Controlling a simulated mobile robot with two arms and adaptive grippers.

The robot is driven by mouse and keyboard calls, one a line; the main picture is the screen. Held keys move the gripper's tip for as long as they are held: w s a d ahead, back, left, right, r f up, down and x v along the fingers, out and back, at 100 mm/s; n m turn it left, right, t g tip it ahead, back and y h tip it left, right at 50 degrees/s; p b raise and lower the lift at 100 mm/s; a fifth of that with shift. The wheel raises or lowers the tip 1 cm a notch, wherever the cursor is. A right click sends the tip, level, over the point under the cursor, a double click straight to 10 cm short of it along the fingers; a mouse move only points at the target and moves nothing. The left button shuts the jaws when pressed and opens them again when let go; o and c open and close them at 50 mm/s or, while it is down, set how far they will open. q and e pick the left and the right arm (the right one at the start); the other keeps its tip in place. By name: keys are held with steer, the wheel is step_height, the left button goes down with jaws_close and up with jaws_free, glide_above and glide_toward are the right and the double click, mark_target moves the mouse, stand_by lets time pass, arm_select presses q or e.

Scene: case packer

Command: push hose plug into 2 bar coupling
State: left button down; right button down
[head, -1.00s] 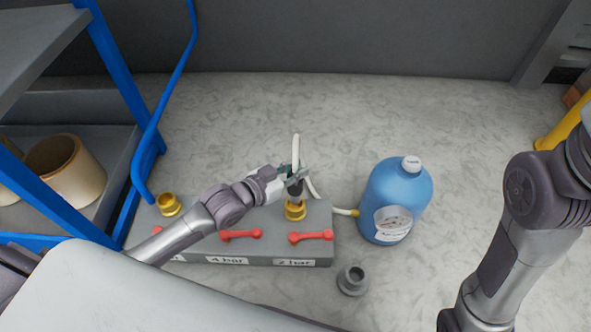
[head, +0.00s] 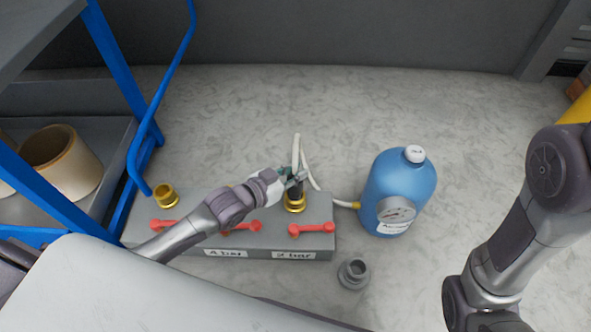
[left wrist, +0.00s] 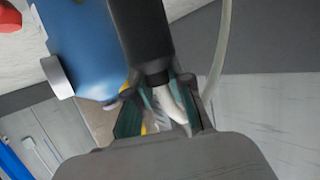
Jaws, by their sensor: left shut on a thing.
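The black hose plug (head: 296,189) stands upright at the mouth of the brass coupling (head: 295,205) above the "2 bar" label (head: 294,255). I cannot tell how deep it sits. My left gripper (head: 290,178) is shut on the plug from the left. In the left wrist view, the dark plug body (left wrist: 143,35) extends up from between my teal-lined fingers (left wrist: 160,112). The white hose (head: 297,150) rises behind the gripper and loops down to the right. My right gripper is out of view.
The grey manifold block (head: 265,240) carries red levers (head: 312,229) and another brass coupling (head: 165,194) at its left. A blue bottle (head: 400,180) with a gauge stands right of it. A grey ring-shaped fitting (head: 354,273) lies in front. A blue-framed rack (head: 120,75) stands left.

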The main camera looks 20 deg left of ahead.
arm_select(q)
steer(key=shift+f, duration=0.4)
stand_by(0.6)
steer(key=c, duration=1)
jaws_free()
steer(key=shift+o, duration=0.2)
steer(key=v, duration=1.2)
